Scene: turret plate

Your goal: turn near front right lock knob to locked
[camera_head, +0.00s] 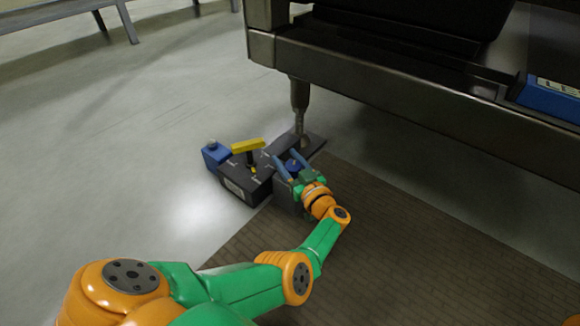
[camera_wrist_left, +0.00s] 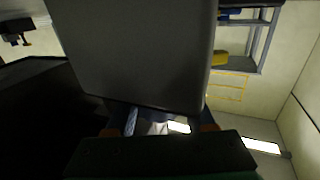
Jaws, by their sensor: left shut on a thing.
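A dark grey lock box (camera_head: 238,184) sits on the floor beside the foot of the large dark machine. A blue knob (camera_head: 293,165) is on the near, right part of the box, partly hidden by my fingers. My left gripper (camera_head: 290,164) reaches it from the front right and is shut on this knob, one finger on each side. The knob's exact turn angle is too small to read. In the left wrist view a large grey block face (camera_wrist_left: 140,50) fills the middle and hides the knob. My right gripper is not in view.
A yellow handle (camera_head: 248,145) stands on top of the box, and a blue block (camera_head: 213,154) is at its left end. A metal leg (camera_head: 299,100) of the machine (camera_head: 400,90) stands just behind. The brown mat (camera_head: 400,255) and the pale floor at left are clear.

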